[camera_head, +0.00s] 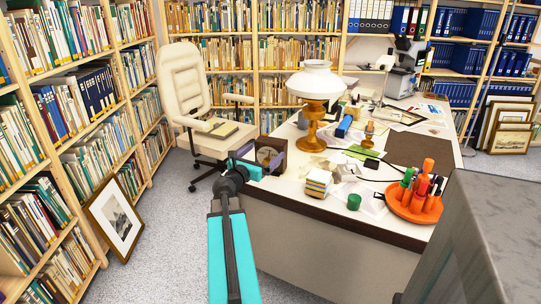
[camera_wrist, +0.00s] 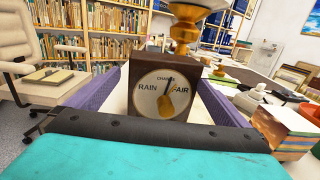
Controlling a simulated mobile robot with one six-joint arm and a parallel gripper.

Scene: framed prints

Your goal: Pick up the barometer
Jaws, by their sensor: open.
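The barometer (camera_wrist: 164,90) is a brown wooden box with a round pale dial marked RAIN, CHANGE and FAIR. It stands upright on the desk, its dial facing my wrist camera. In the head view the barometer (camera_head: 267,156) is at the desk's left edge, partly hidden by my gripper (camera_head: 262,160). My gripper (camera_wrist: 160,95) is open, with one purple finger on each side of the barometer in the wrist view. Pale gaps show between the fingers and the box, so the fingers appear not to touch it.
An oil lamp (camera_head: 313,105) with a white shade stands close behind the barometer. A striped paper block (camera_head: 318,183), a green lid (camera_head: 354,202) and an orange pen holder (camera_head: 413,203) stand to the right. A cream chair (camera_head: 200,95) is at the left, near bookshelves.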

